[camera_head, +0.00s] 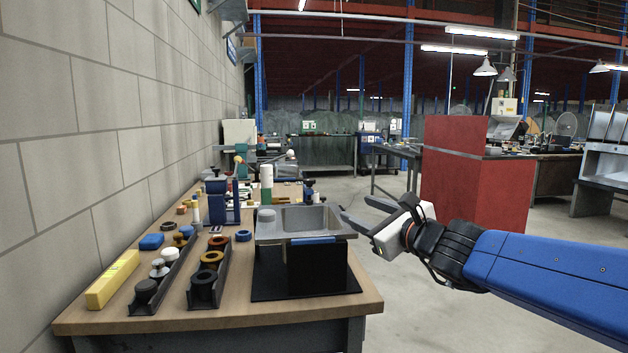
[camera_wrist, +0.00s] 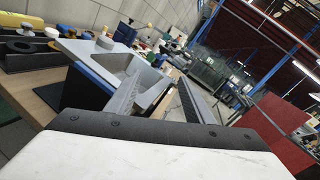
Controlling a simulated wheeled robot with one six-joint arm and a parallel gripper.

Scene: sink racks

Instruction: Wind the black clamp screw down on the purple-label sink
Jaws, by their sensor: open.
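A grey metal sink (camera_head: 300,219) sits on a black block (camera_head: 318,268) at the table's front right. The strip on its front edge (camera_head: 313,240) looks blue; I see no clearly purple label. A small dark upright part with a knob (camera_head: 309,187) stands behind the sink, possibly the black clamp screw; it is too small to be sure. My gripper (camera_head: 357,209) is open and empty, just right of the sink and apart from the knob. In the wrist view, the sink (camera_wrist: 137,82) lies beyond the open fingers (camera_wrist: 158,92), partly hidden by one finger.
Dark trays (camera_head: 207,284) with rings, a yellow block (camera_head: 113,279) and small parts fill the table's left side by the wall. A white cylinder (camera_head: 266,175) stands behind the sink. Open floor and a red cabinet (camera_head: 475,185) lie to the right.

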